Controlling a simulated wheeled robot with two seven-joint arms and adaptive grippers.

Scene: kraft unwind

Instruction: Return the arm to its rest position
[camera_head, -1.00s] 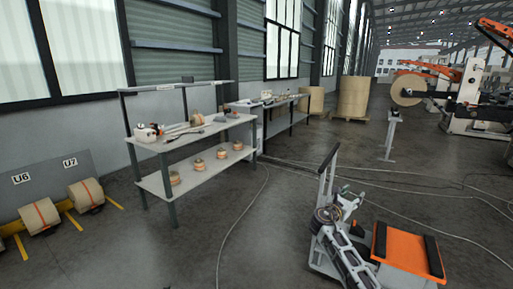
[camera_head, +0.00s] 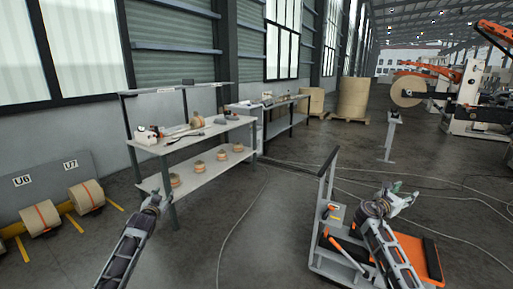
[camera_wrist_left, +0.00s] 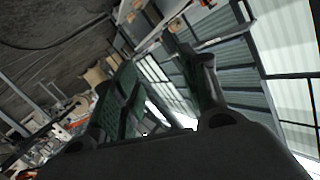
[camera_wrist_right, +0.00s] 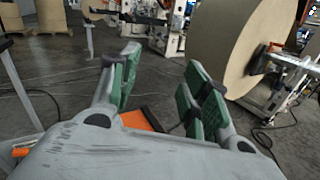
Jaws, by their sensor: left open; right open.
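My left gripper (camera_head: 153,200) is low at the left of the head view, in front of the workbench. Its green-padded fingers (camera_wrist_left: 150,55) stand apart in the left wrist view, with nothing between them. My right gripper (camera_head: 402,196) is above the cart in the head view. Its green-padded fingers (camera_wrist_right: 160,60) are apart and empty in the right wrist view, with floor and a bit of orange beyond them. Neither gripper touches anything that I can see.
A grey cart (camera_head: 330,262) with an orange deck (camera_head: 410,246) stands under my right arm. The two-level workbench (camera_head: 226,130) holds several small rolls on its lower shelf. Paper rolls (camera_head: 87,195) lie at the left. Open floor (camera_head: 245,240) lies between my arms.

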